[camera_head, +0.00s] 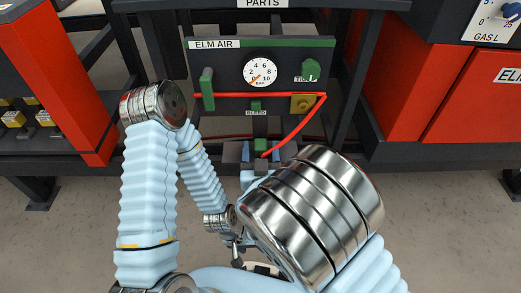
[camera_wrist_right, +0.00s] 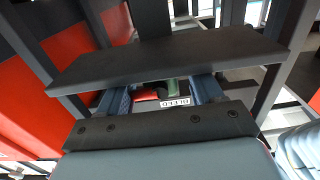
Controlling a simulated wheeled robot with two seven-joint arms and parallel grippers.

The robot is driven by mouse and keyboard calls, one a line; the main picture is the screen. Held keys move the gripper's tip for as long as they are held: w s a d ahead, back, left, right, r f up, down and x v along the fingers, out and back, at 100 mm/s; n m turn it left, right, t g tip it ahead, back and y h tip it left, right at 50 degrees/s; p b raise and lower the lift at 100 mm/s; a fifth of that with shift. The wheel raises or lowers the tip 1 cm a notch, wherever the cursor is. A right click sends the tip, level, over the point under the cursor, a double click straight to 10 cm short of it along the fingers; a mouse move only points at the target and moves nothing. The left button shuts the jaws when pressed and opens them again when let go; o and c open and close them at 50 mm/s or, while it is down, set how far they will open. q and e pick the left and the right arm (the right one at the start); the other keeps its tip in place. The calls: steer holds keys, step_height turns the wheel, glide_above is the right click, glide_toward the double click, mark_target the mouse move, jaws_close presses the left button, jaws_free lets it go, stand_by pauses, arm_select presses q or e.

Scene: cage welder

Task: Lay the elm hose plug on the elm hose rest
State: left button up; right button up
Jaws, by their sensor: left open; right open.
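The red hose (camera_head: 262,94) crosses the front of the elm air panel (camera_head: 225,70), bends at the right and slants down to my right gripper (camera_head: 261,160). A small green piece (camera_head: 260,145) shows at that gripper; I cannot tell if it is the plug. In the right wrist view the right gripper (camera_wrist_right: 162,90) is open. My left gripper (camera_head: 238,250) is open, low in the head view and apart from the panel. I cannot surely pick out the hose rest; the yellow block (camera_head: 303,103) lies behind the hose.
A round gauge (camera_head: 260,72) and green handles (camera_head: 207,88) stand out from the panel. Red cabinets (camera_head: 415,95) flank it. A dark flat bar (camera_wrist_right: 165,60) spans the right wrist view beyond the gripper base. Bare floor (camera_head: 440,200) lies in front.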

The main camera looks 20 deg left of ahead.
steer(key=v, duration=1.2)
steer(key=w+d+f+m+g+h, duration=0.1)
steer(key=w+d+f+g+h, duration=0.15)
steer(key=d+f+g, duration=0.4)
steer(key=w+d+f+m+g+h, duration=0.1)
steer(key=w+d+f+m, duration=0.2)
steer(key=f, duration=0.7)
steer(key=s+d+f+g+y, duration=0.1)
steer(key=s+d+f+g, duration=0.3)
steer(key=d+f, duration=0.2)
steer(key=s+d+f+m+g+y, duration=0.1)
steer(key=s+d+f+g, duration=0.3)
steer(key=d+f+g, duration=0.1)
steer(key=shift+d+f, duration=0.8)
steer(key=shift+s+y, duration=0.1)
steer(key=shift+y, duration=0.15)
step_height(320, 180, up, 14)
steer(key=p, duration=1.4)
steer(key=shift+s+a+f, duration=0.2)
steer(key=shift+a+f, duration=0.05)
steer(key=shift+a, duration=0.05)
